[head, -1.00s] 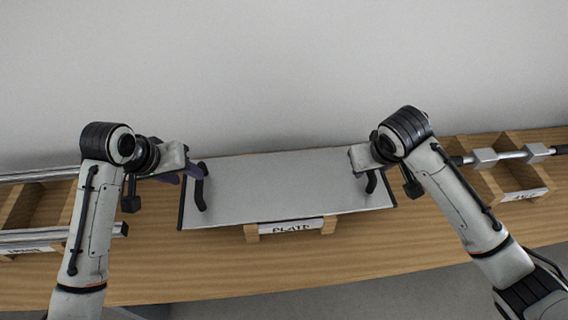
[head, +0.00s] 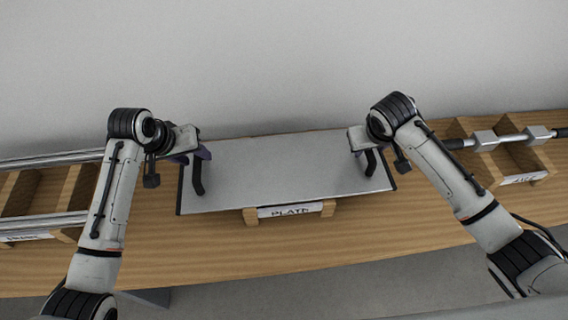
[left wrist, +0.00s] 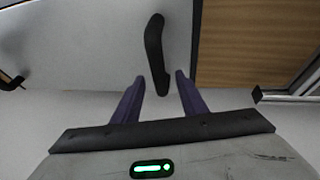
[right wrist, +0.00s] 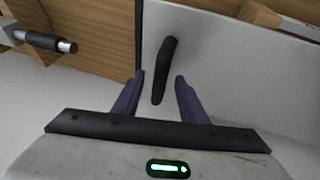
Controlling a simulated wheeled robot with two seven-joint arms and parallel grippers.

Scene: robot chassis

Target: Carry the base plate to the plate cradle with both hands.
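The base plate (head: 285,175) is a flat grey sheet with dark end edges and a black handle near each end. It lies on a wooden stand labelled PLATE (head: 290,211); I cannot tell whether this is the plate cradle. My left gripper (head: 200,153) is at the left handle (head: 197,178). In the left wrist view its purple fingers (left wrist: 160,80) are apart, with the handle's end between them. My right gripper (head: 358,148) is at the right handle (head: 370,162). In the right wrist view its fingers (right wrist: 160,82) are also apart around the handle, with visible gaps.
A wooden rack with metal rails (head: 45,220) stands on the left of the wooden table (head: 200,250). Another wooden rack (head: 515,165) on the right holds a metal shaft (head: 510,137). A plain wall rises behind. The table front is clear.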

